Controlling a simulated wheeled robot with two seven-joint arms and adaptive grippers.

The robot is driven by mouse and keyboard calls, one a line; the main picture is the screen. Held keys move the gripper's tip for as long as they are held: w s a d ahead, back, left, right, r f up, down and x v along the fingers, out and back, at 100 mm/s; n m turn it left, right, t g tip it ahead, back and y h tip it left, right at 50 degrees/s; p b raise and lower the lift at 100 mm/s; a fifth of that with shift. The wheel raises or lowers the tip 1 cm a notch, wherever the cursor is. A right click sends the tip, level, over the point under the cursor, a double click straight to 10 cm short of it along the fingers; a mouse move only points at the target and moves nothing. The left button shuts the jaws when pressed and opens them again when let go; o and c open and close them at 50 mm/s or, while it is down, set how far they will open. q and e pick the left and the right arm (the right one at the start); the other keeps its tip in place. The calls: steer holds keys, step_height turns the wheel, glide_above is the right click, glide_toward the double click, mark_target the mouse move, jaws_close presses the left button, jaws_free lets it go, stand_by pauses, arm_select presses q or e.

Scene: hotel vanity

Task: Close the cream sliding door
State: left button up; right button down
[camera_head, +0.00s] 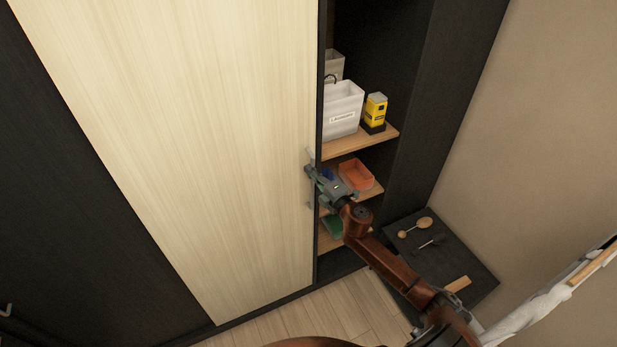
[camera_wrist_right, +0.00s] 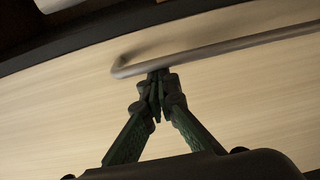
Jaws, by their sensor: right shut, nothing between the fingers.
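The cream sliding door (camera_head: 190,130) is a tall pale wood-grain panel filling the left and middle of the head view. To the right of its right edge, the dark cabinet stands open with its shelves showing. A grey bar handle (camera_head: 309,155) is near that edge, partly hidden by my right gripper (camera_head: 309,172). In the right wrist view the door (camera_wrist_right: 60,120) lies behind the handle (camera_wrist_right: 220,48). My right gripper (camera_wrist_right: 157,78) is shut and empty, its fingertips at the bar close to its bent end. I cannot tell whether they touch it. My left gripper is not in view.
The open shelves hold a white bin (camera_head: 342,110), a yellow-and-black box (camera_head: 375,110) and an orange tray (camera_head: 356,173). A dark low surface (camera_head: 465,262) with a wooden spoon (camera_head: 418,226) and other small items is at the lower right. A beige wall (camera_head: 545,130) bounds the right.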

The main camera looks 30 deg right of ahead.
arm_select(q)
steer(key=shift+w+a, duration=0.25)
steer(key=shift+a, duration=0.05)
arm_select(e)
steer(key=shift+d+r, duration=0.1)
steer(key=shift+d, duration=0.3)
